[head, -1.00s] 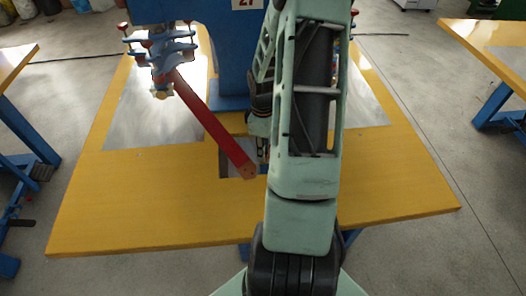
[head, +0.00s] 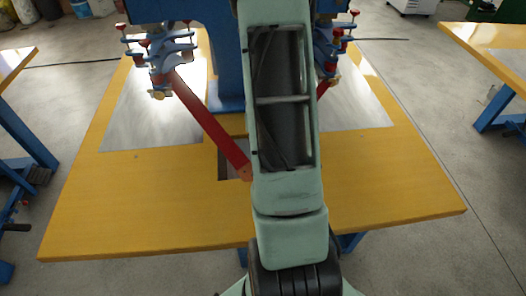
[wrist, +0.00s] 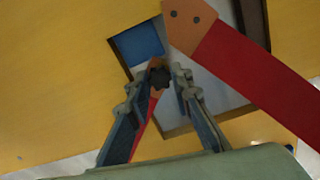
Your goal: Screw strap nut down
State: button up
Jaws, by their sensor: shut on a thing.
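A small dark lobed knob, which looks like the strap nut (wrist: 159,78), sits between the fingertips of my gripper (wrist: 158,82) in the wrist view. The fingers are closed in on it from both sides. Just behind it is the orange end of one red strap (wrist: 152,112), which runs down between the fingers. In the head view, a red strap (head: 212,125) slants down to the table opening. My arm hides the gripper and nut there.
The yellow table (head: 130,215) has a rectangular opening (head: 226,168) under the strap end. Blue clamp heads with red knobs stand at left (head: 160,55) and right (head: 330,50) of the blue column (head: 225,90). The table's front left and right are clear.

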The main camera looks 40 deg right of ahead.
jog(key=o, duration=0.8)
jog(key=n+b, duration=0.1)
jog(key=n, duration=0.3)
jog(key=shift+n, duration=0.4)
jog(key=n+p, duration=0.1)
jog(key=n, duration=0.5)
jog(key=shift+n, duration=0.3)
jog(key=n+p, duration=0.2)
jog(key=n, duration=0.3)
jog(key=shift+r+n, duration=0.15)
jog(key=shift+n, duration=0.15)
jog(key=n+p, duration=0.3)
jog(key=n, duration=0.1)
jog(key=shift+f+n, duration=0.25)
jog(key=shift+n, duration=0.75)
jog(key=shift+r+p, duration=0.1)
jog(key=shift+p, duration=0.3)
